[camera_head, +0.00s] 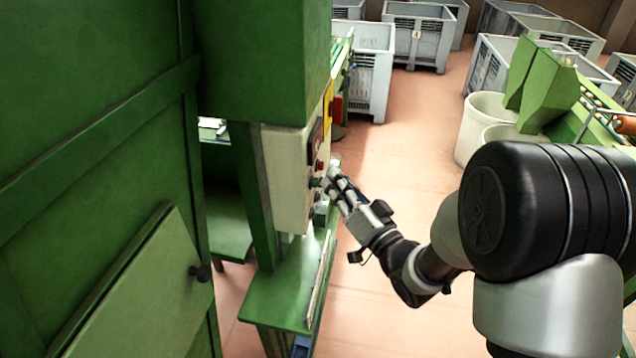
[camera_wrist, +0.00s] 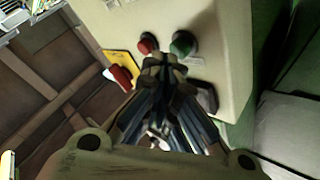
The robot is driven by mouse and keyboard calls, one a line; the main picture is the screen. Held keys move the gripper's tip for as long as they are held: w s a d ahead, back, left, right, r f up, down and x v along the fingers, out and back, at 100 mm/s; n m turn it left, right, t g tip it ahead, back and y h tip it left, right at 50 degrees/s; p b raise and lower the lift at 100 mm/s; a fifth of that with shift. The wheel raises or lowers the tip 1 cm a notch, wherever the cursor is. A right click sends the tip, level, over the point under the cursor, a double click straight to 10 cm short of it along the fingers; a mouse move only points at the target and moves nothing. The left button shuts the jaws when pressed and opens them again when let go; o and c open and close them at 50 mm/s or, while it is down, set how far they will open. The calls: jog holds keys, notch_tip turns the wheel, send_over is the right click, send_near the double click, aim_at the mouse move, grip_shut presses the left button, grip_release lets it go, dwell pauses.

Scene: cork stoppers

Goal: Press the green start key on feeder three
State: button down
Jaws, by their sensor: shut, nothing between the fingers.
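A cream control box (camera_head: 285,178) is fixed to the green machine. In the wrist view its face (camera_wrist: 215,75) carries a green key (camera_wrist: 183,43) and a red key (camera_wrist: 147,44) side by side. In the head view the green key (camera_head: 315,183) is small, below a red one. My gripper (camera_head: 331,178) is shut and empty, close in front of the box. In the wrist view its fingertips (camera_wrist: 163,66) lie just below and between the two keys in the picture. I cannot tell whether they touch the box or a key.
A yellow plate (camera_head: 328,105) with a red knob (camera_head: 336,106) is on the machine beyond the box. A green ledge (camera_head: 285,290) lies below. The floor (camera_head: 400,150) behind my gripper is clear.

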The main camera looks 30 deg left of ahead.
jog(key=shift+s+a, duration=0.1)
jog(key=shift+a, duration=0.4)
dwell(0.4)
jog(key=shift+d, duration=0.1)
jog(key=shift+w+d+b, duration=0.2)
jog(key=shift+d+b, duration=0.25)
jog(key=shift+d, duration=0.35)
jog(key=shift+w+d+b, duration=0.15)
jog(key=shift+w+d, duration=0.05)
jog(key=shift+d, duration=0.6)
jog(key=shift+w+d+b, duration=0.1)
jog(key=shift+w+d, duration=0.1)
jog(key=shift+d, duration=0.6)
jog(key=shift+w+d+b, duration=0.15)
jog(key=shift+w+d, duration=0.05)
jog(key=shift+d, duration=0.6)
